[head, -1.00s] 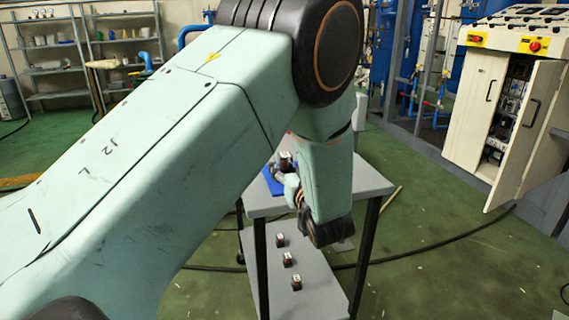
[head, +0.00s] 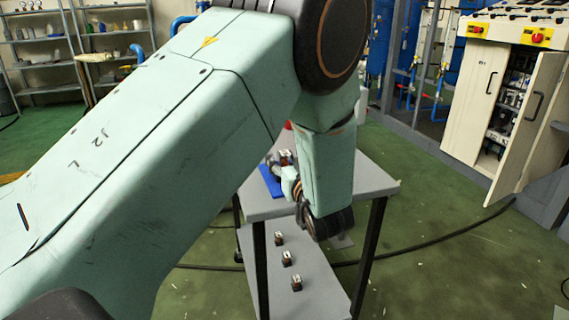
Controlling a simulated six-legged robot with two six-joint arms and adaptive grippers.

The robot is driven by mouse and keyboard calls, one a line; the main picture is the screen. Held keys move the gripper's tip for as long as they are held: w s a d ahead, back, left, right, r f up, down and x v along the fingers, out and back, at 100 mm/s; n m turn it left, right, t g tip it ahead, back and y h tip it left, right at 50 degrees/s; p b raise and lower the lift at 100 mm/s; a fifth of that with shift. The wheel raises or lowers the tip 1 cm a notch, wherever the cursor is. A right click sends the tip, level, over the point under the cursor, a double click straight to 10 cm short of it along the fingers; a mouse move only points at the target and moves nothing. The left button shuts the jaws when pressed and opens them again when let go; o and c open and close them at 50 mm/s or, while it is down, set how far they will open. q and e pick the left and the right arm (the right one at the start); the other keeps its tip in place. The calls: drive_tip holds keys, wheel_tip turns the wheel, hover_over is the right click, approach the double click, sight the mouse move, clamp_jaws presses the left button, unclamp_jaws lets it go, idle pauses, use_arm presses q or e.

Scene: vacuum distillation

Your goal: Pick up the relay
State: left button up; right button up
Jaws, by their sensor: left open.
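A small dark relay with a pale top (head: 286,156) is at the blue tray (head: 270,181) on the cart's upper shelf (head: 375,182). My left arm comes in from the left and crosses much of the head view. My left gripper (head: 279,161) is small and partly hidden behind its wrist. It is open, close beside the relay at the tray. I cannot tell whether its fingers touch the relay. More relays stand apart on the cart's lower shelf: one at the back (head: 279,238), one in the middle (head: 287,258) and one at the front (head: 297,283). My right gripper is not in view.
The cart has dark legs (head: 372,250). A white cabinet (head: 505,100) with an open door stands at the right. Shelves (head: 85,45) stand at the back left. A dark hose (head: 430,243) crosses the green floor, which is mostly free right of the cart.

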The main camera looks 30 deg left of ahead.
use_arm(q)
drive_tip(key=shift+s+d+r, duration=0.2)
drive_tip(key=shift+s+r, duration=0.05)
drive_tip(key=shift+c, duration=1.2)
drive_tip(key=shift+w+a+f, duration=0.2)
drive_tip(key=shift+w+f, duration=0.05)
drive_tip(key=shift+f, duration=0.05)
drive_tip(key=c, duration=0.3)
drive_tip(key=shift+c, duration=0.7)
drive_tip(key=shift+s+d+r, duration=0.15)
drive_tip(key=c, duration=0.3)
clamp_jaws()
